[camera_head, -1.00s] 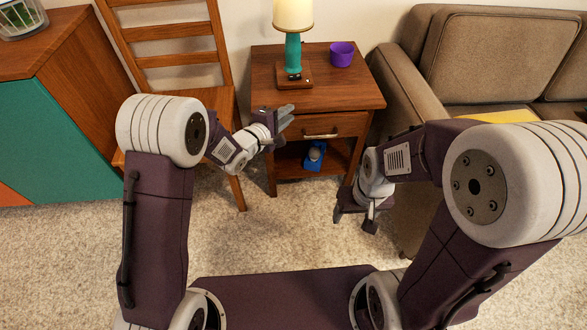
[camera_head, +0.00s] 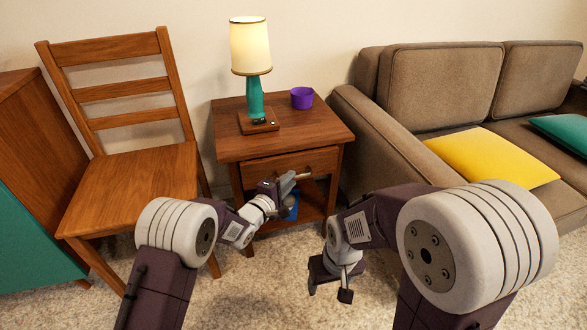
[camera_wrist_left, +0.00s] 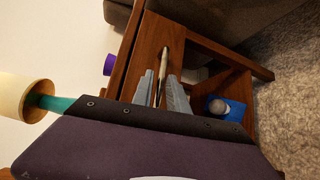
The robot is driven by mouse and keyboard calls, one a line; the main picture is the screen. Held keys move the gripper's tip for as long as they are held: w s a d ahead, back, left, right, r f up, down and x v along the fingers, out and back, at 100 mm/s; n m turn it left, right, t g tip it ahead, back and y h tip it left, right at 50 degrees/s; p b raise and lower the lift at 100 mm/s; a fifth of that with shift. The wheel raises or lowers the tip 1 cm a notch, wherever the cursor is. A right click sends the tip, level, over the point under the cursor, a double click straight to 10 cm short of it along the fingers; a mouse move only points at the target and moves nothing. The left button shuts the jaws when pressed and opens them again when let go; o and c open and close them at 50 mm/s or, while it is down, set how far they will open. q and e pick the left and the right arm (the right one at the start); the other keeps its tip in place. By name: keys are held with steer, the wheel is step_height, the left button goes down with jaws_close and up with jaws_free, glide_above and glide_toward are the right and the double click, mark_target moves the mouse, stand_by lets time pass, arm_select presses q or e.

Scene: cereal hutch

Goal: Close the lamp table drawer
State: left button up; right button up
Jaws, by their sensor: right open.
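The wooden lamp table (camera_head: 320,128) stands in the middle of the head view. Its drawer (camera_head: 318,160) is under the top; I cannot tell clearly how far out its front stands. In the left wrist view the drawer's metal handle (camera_wrist_left: 163,62) runs lengthwise between the fingertips. My left gripper (camera_head: 289,182) is in front of the drawer, fingers apart, and it also shows in the left wrist view (camera_wrist_left: 160,88). Whether it touches the handle is unclear. My right gripper (camera_head: 328,287) is open and empty, low over the carpet, right of the table.
A teal lamp (camera_head: 255,98) and a purple bowl (camera_head: 302,97) stand on the table. A blue object (camera_head: 292,208) lies on the lower shelf. A wooden chair (camera_head: 130,185) is close on the left, a brown sofa (camera_head: 385,135) close on the right. Carpet lies in front.

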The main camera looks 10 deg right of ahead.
arm_select(q)
steer(key=shift+w+d+f+b, duration=0.5)
steer(key=shift+w+d+b, duration=0.3)
steer(key=shift+w+d, duration=0.25)
steer(key=shift+w, duration=0.05)
steer(key=shift+r, duration=0.15)
jaws_close()
steer(key=shift+w, duration=0.1)
stand_by(0.4)
